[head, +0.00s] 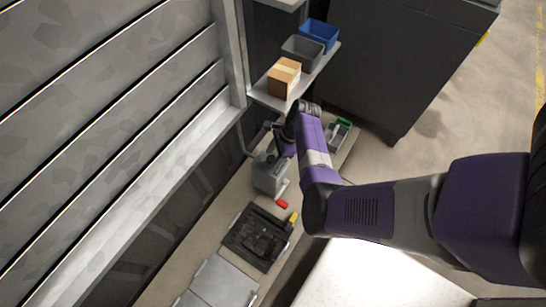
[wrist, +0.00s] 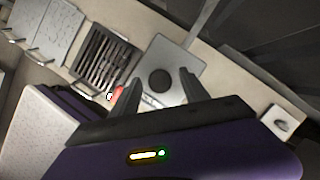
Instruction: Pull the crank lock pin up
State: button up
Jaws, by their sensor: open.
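A grey, box-shaped pump unit (head: 268,178) stands on the bench below my wrist. In the wrist view the pump's pale top (wrist: 172,56) carries a dark round disc (wrist: 160,80). A red handle (head: 281,204), which looks like the crank's grip, sticks out at the pump's near side; it also shows in the wrist view (wrist: 118,92), left of the left finger. I cannot make out the lock pin. My gripper (wrist: 162,92) is open and empty, its fingers on either side of the disc in the picture. I cannot tell its height above the pump.
A black slotted tray (head: 258,237) lies beside the pump, with a small yellow piece (head: 293,217) at its edge. Grey lidded boxes (head: 222,281) lie nearer. A shelf above holds a cardboard box (head: 284,77), a grey bin (head: 302,52) and a blue bin (head: 319,35). A dark cabinet (head: 390,70) stands behind.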

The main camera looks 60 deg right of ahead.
jog(key=shift+c, duration=0.2)
grip_shut()
dwell(1.3)
